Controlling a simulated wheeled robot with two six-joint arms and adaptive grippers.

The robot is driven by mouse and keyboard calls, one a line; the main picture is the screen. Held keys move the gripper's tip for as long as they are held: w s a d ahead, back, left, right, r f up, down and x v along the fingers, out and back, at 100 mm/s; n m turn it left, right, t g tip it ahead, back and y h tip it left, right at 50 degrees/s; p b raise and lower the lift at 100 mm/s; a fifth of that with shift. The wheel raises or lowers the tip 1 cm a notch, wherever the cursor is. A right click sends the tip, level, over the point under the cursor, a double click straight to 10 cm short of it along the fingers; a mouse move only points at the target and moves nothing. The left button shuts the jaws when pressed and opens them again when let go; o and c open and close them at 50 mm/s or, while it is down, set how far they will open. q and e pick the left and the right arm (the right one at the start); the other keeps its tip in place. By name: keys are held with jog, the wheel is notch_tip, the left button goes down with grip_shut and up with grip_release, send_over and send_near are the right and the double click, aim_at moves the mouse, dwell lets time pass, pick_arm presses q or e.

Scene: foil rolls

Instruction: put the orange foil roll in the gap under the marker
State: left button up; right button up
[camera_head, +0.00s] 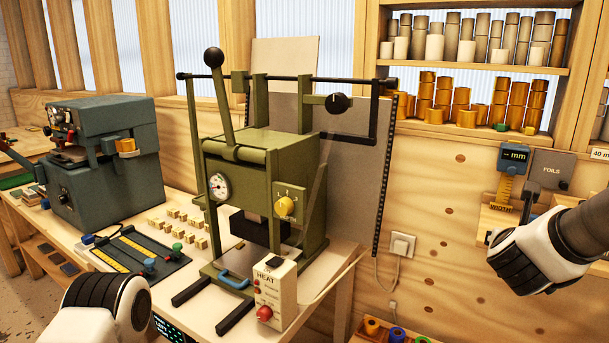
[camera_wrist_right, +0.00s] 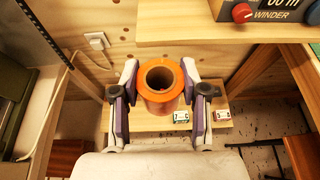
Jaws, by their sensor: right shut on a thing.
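The orange foil roll (camera_wrist_right: 163,105) stands in my right gripper (camera_wrist_right: 161,78) in the right wrist view, its open hollow end facing the camera. The two fingers close on it from both sides. In the head view my right gripper (camera_head: 528,256) is at the right, in front of the wall fittings; its fingers and the roll are hidden there. My left gripper (camera_head: 106,310) is at the lower left, and its fingers do not show. More golden-orange rolls (camera_head: 462,96) stand in stacks on the lower wall shelf (camera_head: 455,131). I cannot clearly identify the marker or its gap.
The green press (camera_head: 262,175) stands on the bench at the centre, with the heat box (camera_head: 277,290) in front. A grey-blue machine (camera_head: 110,160) is at the left. The width gauge (camera_head: 512,160) and foils panel (camera_head: 550,170) are near my right arm. Coloured rolls (camera_head: 397,334) lie below.

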notch_tip(320, 180, down, 28)
jog(key=s+a+r+n+t+y+p, duration=0.1)
jog(key=s+n+t+y, duration=0.15)
jog(key=n+y, duration=0.4)
jog(key=s+a+n+g+y, duration=0.3)
jog(key=s+a+n+y, duration=0.1)
jog(key=a, duration=0.4)
jog(key=s+a+n+g+y, duration=0.3)
jog(key=s+a+n+y, duration=0.2)
jog(key=a+n+y, duration=0.2)
jog(key=shift+s+a+r+y, duration=0.3)
jog(key=shift+a+y, duration=0.15)
jog(key=shift+a, duration=0.25)
jog(key=shift+w, duration=0.1)
